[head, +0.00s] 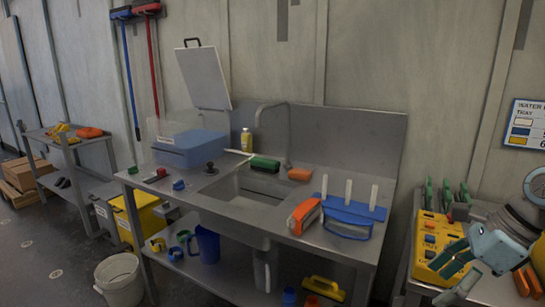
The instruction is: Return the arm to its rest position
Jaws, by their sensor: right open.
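My right arm comes in at the right edge. Its light blue-grey gripper (451,278) is open and points left and down in front of the yellow panel on the right-hand bench. Nothing shows between its fingers. Whether it touches the panel I cannot tell. My left gripper is not in view.
The yellow panel (428,245) with green upright parts stands close to my right gripper. A steel sink bench (270,221) fills the middle, holding a blue rack (347,217), an orange-and-white item (304,216) and a clear blue-bottomed box (190,148). A white bucket (119,282) stands on the floor.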

